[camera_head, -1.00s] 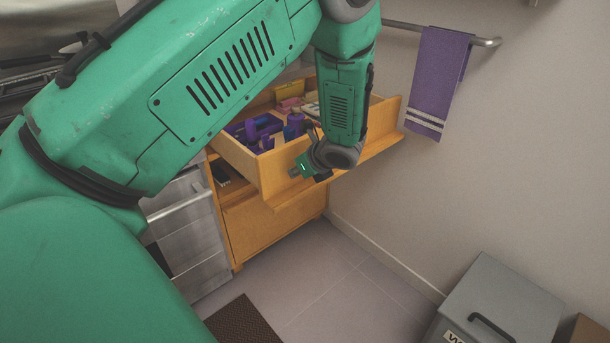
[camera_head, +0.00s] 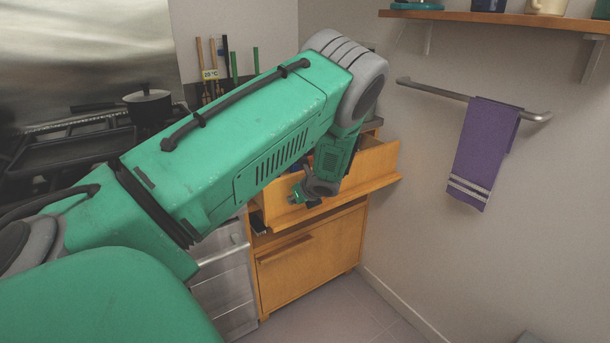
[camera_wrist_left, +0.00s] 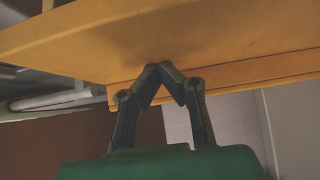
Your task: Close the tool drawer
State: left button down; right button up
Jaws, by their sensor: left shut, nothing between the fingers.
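The tool drawer (camera_head: 372,170) is a light wooden drawer standing pulled out from the top of a wooden cabinet (camera_head: 308,262). My left forearm and wrist hang in front of it and hide most of its inside. My left gripper (camera_head: 312,201) is at the drawer's front. In the left wrist view, its dark fingers (camera_wrist_left: 166,68) are shut with their tips together and nothing between them. The tips are at the wooden drawer front (camera_wrist_left: 190,40); I cannot tell whether they touch it. My right gripper is not in view.
A purple towel (camera_head: 483,150) hangs on a wall rail (camera_head: 440,90) at the right. A wooden shelf (camera_head: 500,18) is above it. A pot (camera_head: 148,107) stands on the stove at the left. The floor (camera_head: 345,310) before the cabinet is clear.

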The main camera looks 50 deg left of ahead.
pick_arm(q)
jog(key=a, duration=0.3)
jog(key=a+p, duration=0.1)
jog(key=a, duration=0.5)
jog(key=shift+w+a, duration=0.2)
jog(key=shift+w, duration=0.15)
jog(key=shift+d, duration=0.1)
